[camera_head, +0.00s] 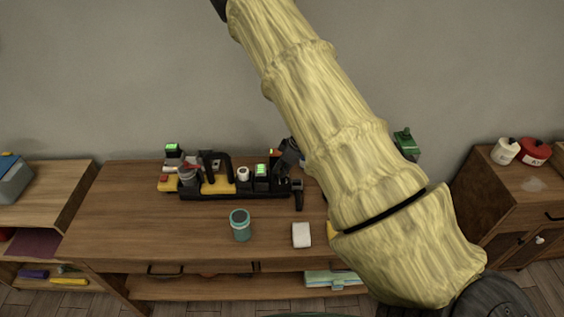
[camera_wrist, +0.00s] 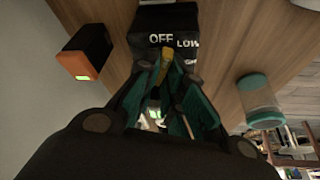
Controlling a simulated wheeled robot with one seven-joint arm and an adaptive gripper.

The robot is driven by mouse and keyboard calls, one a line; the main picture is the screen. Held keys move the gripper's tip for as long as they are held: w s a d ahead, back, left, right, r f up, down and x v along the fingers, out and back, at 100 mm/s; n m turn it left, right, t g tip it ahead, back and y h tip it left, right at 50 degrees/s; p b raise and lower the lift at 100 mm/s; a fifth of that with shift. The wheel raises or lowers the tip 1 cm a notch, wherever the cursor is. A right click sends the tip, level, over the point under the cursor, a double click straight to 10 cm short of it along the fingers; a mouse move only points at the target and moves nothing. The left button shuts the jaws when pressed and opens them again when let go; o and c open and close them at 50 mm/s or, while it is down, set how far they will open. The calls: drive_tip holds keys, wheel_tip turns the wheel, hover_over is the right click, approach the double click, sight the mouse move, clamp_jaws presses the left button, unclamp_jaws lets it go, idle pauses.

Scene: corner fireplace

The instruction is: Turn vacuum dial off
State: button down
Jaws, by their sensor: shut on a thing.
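In the wrist view, a black box (camera_wrist: 165,22) carries the white words OFF and LOW, with a third label partly cut off. A yellow dial pointer (camera_wrist: 164,58) shows just below these words, closer to OFF than to LOW. My gripper (camera_wrist: 160,82) has its teal fingers closed together on the dial at the yellow part. The fingers hide most of the dial, so its exact angle is hard to tell. In the head view, a black-and-yellow apparatus (camera_head: 225,191) stands on the wooden table, and my arm hides part of the area to its right.
A teal jar (camera_head: 240,225) and a white block (camera_head: 301,235) stand on the table (camera_head: 130,225) in front of the apparatus. The jar also shows in the wrist view (camera_wrist: 258,98). A black-and-orange box (camera_wrist: 85,50) is at left there. The table's left part is clear.

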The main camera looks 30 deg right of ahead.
drive_tip(key=n+p, duration=0.1)
drive_tip(key=n, duration=0.1)
drive_tip(key=shift+s+a+f+n+g+y+p, duration=0.1)
drive_tip(key=shift+f+n+g+y+p, duration=0.1)
drive_tip(key=shift+n+g+y+p, duration=0.2)
drive_tip(key=shift+f+n, duration=0.1)
drive_tip(key=shift+n, duration=0.6)
drive_tip(key=shift+s+a+g, duration=0.1)
drive_tip(key=shift+g, duration=0.2)
drive_tip(key=c, duration=1.5)
unclamp_jaws()
drive_tip(key=shift+w, duration=0.2)
drive_tip(key=v, duration=1.2)
drive_tip(key=shift+d, duration=0.25)
drive_tip(key=shift+f+p, duration=0.1)
drive_tip(key=shift+p, duration=0.2)
